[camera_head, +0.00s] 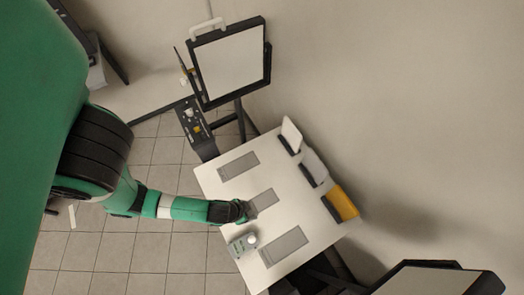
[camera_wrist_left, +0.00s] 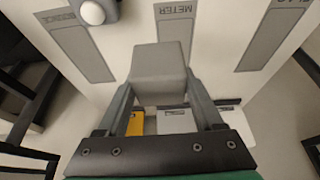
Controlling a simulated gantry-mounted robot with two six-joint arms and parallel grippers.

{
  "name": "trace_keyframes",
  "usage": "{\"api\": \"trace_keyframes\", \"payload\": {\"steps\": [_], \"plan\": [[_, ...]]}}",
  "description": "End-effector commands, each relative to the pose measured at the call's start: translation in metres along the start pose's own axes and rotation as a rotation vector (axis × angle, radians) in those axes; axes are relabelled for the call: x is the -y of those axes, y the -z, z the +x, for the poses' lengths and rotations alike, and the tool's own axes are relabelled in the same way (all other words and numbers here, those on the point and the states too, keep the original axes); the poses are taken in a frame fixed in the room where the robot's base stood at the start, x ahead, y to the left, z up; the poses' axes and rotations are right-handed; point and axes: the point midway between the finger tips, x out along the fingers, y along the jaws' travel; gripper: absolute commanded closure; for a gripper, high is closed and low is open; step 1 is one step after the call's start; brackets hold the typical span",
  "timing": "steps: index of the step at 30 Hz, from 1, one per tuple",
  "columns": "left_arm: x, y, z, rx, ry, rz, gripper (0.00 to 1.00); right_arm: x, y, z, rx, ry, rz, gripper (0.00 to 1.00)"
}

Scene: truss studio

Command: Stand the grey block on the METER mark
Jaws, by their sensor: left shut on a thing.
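The grey block (camera_wrist_left: 158,68) is between the two fingers of my left gripper (camera_wrist_left: 158,95), which is shut on it. In the left wrist view the block covers part of the grey METER mark (camera_wrist_left: 174,28); I cannot tell whether it touches the table. In the head view my left gripper (camera_head: 243,212) is over the white table (camera_head: 220,190), at the near end of the middle mark (camera_head: 264,200). The block cannot be made out there. My right gripper is not in view.
Other grey marks lie on either side (camera_head: 239,165) (camera_head: 283,247). A small grey device with a white dome (camera_head: 243,243) stands near the lower mark. White, grey and yellow panels (camera_head: 342,204) line the table's far edge. A framed white screen (camera_head: 230,65) stands beyond the table.

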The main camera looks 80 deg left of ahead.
Motion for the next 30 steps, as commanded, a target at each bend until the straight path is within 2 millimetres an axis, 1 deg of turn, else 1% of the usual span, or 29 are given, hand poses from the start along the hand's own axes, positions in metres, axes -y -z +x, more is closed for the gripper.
{"api": "trace_keyframes", "payload": {"steps": [1, 5, 6, 9, 10, 13, 18, 20, 21, 25, 27, 30], "plan": [[0.005, 0.005, 0.012, -0.005, 0.003, -0.013, 0.93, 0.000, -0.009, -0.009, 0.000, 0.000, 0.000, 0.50], [0.016, 0.024, 0.031, -0.007, 0.002, -0.014, 0.93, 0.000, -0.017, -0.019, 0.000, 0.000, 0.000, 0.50], [0.018, 0.024, 0.050, -0.005, 0.002, -0.011, 0.93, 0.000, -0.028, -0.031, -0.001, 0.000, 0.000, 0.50], [0.025, 0.031, 0.072, -0.005, 0.001, -0.006, 0.93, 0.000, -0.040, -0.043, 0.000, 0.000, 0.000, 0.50], [0.027, 0.033, 0.077, -0.004, 0.001, -0.005, 0.93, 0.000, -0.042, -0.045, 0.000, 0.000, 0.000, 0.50], [0.030, 0.037, 0.084, -0.003, 0.000, 0.001, 0.93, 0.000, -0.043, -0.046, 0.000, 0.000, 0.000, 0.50], [0.030, 0.039, 0.086, -0.002, -0.001, 0.003, 0.93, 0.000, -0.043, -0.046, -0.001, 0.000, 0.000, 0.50], [0.033, 0.040, 0.095, -0.002, 0.000, 0.001, 0.93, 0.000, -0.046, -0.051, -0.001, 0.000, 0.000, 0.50], [0.035, 0.042, 0.103, -0.003, 0.001, 0.000, 0.93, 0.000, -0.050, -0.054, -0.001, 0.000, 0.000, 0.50], [0.034, 0.032, 0.122, 0.000, 0.000, 0.004, 0.93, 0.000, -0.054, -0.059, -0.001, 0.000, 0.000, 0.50], [0.034, 0.030, 0.125, -0.003, -0.001, 0.004, 0.93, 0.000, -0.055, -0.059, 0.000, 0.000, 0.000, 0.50], [0.034, 0.031, 0.124, -0.003, -0.001, 0.004, 0.93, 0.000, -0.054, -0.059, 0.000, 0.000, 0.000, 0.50]]}}
